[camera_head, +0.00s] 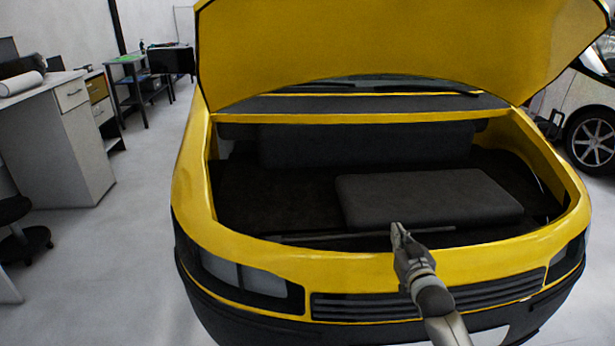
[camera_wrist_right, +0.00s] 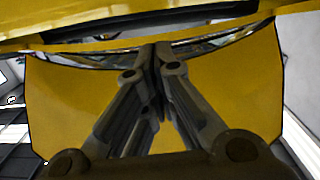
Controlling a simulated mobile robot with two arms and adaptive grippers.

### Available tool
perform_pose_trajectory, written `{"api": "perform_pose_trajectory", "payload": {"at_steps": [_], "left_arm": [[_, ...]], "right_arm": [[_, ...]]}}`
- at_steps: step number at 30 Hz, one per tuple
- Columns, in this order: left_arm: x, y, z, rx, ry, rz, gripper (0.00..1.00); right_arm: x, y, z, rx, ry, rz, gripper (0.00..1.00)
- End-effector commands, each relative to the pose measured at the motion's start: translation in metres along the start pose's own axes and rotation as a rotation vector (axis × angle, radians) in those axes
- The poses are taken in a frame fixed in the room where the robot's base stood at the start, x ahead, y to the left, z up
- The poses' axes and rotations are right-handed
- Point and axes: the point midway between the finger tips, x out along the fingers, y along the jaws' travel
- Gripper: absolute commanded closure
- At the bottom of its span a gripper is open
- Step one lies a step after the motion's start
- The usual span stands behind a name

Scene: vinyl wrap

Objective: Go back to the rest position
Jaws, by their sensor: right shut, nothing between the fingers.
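My right gripper (camera_head: 399,233) is in front of the open front compartment of a yellow car (camera_head: 300,262), over its front edge in the head view. In the right wrist view my right gripper (camera_wrist_right: 157,50) has its fingers together, with nothing between them. The raised yellow lid (camera_head: 390,45) fills the top of the head view, and yellow panels fill much of the wrist view. A dark grey flat box or panel (camera_head: 430,198) lies in the compartment. My left gripper does not show.
A white desk (camera_head: 62,140) with a paper roll (camera_head: 20,84) stands at the left. A dark stool (camera_head: 20,235) is beside it. A white car (camera_head: 590,110) is at the right edge. Grey floor (camera_head: 110,260) is free between desk and yellow car.

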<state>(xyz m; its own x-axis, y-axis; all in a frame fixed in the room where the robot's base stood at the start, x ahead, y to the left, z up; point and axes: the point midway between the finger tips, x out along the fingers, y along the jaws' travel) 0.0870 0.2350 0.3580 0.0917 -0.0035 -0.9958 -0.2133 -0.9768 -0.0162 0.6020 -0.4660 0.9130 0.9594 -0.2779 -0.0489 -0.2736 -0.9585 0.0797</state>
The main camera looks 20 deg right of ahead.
Motion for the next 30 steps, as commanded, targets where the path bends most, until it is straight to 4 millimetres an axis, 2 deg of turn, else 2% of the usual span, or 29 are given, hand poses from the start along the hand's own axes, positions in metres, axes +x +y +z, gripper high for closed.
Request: {"api": "perform_pose_trajectory", "payload": {"at_steps": [4, 8, 11, 15, 18, 21, 24, 30], "left_arm": [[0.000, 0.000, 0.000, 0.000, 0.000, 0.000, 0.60], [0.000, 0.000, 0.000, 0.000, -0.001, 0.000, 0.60], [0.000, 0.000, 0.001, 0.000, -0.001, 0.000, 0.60], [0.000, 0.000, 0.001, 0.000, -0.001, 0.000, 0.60], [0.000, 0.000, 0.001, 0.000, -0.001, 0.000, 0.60], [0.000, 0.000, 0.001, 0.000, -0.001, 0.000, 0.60], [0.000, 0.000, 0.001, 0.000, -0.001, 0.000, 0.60], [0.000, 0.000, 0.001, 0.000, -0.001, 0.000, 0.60]], "right_arm": [[-0.003, -0.005, 0.004, -0.003, -0.018, -0.006, 1.00], [-0.025, -0.030, 0.030, -0.025, -0.126, -0.040, 1.00], [-0.060, -0.062, 0.062, -0.058, -0.275, -0.087, 1.00], [-0.132, -0.107, 0.103, -0.110, -0.513, -0.164, 1.00], [-0.187, -0.131, 0.123, -0.146, -0.673, -0.218, 1.00], [-0.235, -0.146, 0.135, -0.174, -0.801, -0.264, 1.00], [-0.274, -0.155, 0.139, -0.195, -0.899, -0.299, 1.00], [-0.338, -0.166, 0.141, -0.226, -1.055, -0.358, 1.00]]}}
